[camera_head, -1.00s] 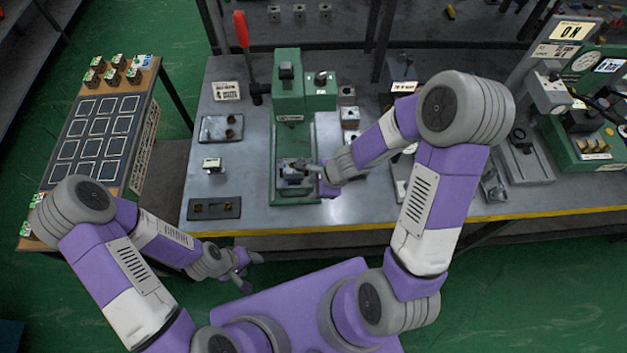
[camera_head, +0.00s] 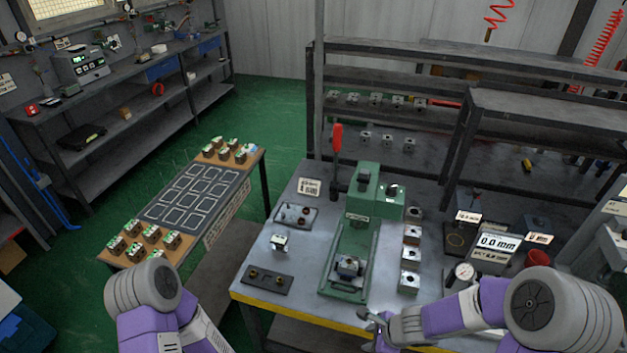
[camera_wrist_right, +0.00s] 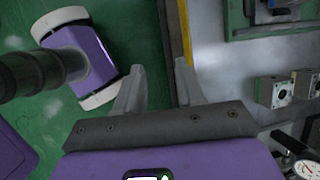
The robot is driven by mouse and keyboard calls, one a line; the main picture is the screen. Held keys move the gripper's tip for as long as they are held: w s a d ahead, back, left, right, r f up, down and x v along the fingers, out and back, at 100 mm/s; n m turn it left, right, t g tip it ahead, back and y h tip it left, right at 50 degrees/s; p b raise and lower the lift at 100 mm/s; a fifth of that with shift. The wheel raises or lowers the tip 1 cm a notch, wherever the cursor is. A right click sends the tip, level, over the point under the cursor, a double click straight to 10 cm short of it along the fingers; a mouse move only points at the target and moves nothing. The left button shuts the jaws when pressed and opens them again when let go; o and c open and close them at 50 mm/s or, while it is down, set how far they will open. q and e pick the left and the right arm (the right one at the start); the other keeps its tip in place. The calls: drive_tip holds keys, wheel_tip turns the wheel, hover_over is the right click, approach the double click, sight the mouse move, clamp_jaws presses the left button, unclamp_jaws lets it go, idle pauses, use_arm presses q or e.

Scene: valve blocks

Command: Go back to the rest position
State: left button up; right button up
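My right gripper (camera_head: 370,322) is at the front edge of the workbench, apart from the green press. In the right wrist view its two fingers (camera_wrist_right: 160,66) stand apart with nothing between them, so it is open and empty. My left arm shows at the lower left of the head view, but its gripper is below the picture. The green press (camera_head: 362,215) with a red lever stands on the workbench (camera_head: 312,250). A metal valve block (camera_head: 348,267) sits on the press's base.
A side table (camera_head: 246,160) at left carries valve blocks and a dark marked mat. A small block (camera_head: 279,242) and a dark plate (camera_head: 264,281) lie left of the press. Several blocks (camera_head: 411,256) line its right. The yellow bench edge (camera_wrist_right: 187,30) runs close to my right fingers.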

use_arm(q)
drive_tip(key=f+b, duration=0.1)
drive_tip(key=f, duration=0.1)
drive_tip(key=f+b, duration=0.1)
drive_tip(key=b, duration=0.1)
drive_tip(key=f+b, duration=0.2)
drive_tip(key=shift+w+f, duration=0.3)
use_arm(e)
drive_tip(key=s+a+f+n+g, duration=0.1)
drive_tip(key=s+a+f+n, duration=0.1)
drive_tip(key=s+f+n, duration=0.3)
drive_tip(key=s+a+f+n+g, duration=0.1)
drive_tip(key=s+a+f+n, duration=0.2)
drive_tip(key=f+n, duration=1)
drive_tip(key=shift+s+a+f+g+y, duration=0.15)
drive_tip(key=shift+s+f+g+y, duration=0.2)
drive_tip(key=shift+s, duration=0.8)
